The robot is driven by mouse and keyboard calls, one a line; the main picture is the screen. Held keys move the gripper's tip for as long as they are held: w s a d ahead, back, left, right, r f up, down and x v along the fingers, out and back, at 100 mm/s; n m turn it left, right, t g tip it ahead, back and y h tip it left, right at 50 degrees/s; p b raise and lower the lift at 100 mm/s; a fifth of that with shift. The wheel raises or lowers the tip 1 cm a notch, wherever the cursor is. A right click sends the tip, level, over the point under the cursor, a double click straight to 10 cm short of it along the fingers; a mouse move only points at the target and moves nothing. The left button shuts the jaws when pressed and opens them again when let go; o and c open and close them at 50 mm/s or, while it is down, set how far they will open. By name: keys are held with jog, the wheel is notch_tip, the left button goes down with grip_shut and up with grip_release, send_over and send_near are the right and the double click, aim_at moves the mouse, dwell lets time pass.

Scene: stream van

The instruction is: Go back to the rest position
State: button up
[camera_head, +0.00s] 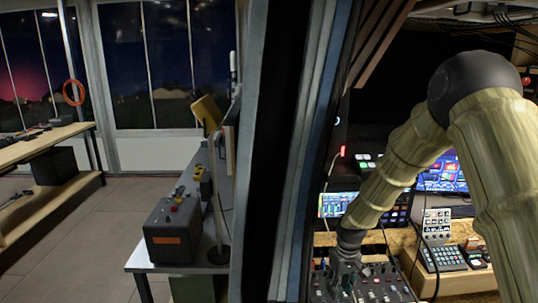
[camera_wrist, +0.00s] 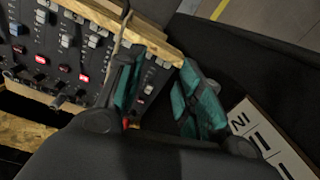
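My gripper (camera_wrist: 158,70) shows in the wrist view with its two teal-padded fingers apart and nothing held between them. Below it lies a dark mixing panel (camera_wrist: 70,60) with rows of sliders, knobs and red-lit buttons. In the head view my arm reaches down at the right, and my gripper (camera_head: 346,262) is low over the panel (camera_head: 380,288). Its fingertips are too small there to make out. I cannot tell whether the fingers touch the panel.
A keypad device (camera_head: 443,259) and lit screens (camera_head: 338,204) stand close to the arm. Cables hang beside it. A dark post (camera_head: 280,150) divides the van from a room with a grey control box (camera_head: 172,232). A white labelled plate (camera_wrist: 255,130) lies right of the fingers.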

jog(key=s+a+f+m+b, duration=0.2)
jog(key=s+f+b, duration=0.3)
jog(key=s+f, duration=1.75)
jog(key=s+d+f+b, duration=0.1)
jog(key=s+f, duration=0.2)
jog(key=s, duration=0.4)
jog(key=s+f+m+b, duration=0.1)
jog(key=s+f, duration=0.2)
jog(key=s, duration=0.4)
jog(key=s+d+f+b, duration=0.1)
jog(key=s+f, duration=0.2)
jog(key=s, duration=0.4)
jog(key=shift+s+d+f, duration=0.2)
jog(key=shift+d, duration=0.15)
jog(key=shift+c, duration=0.3)
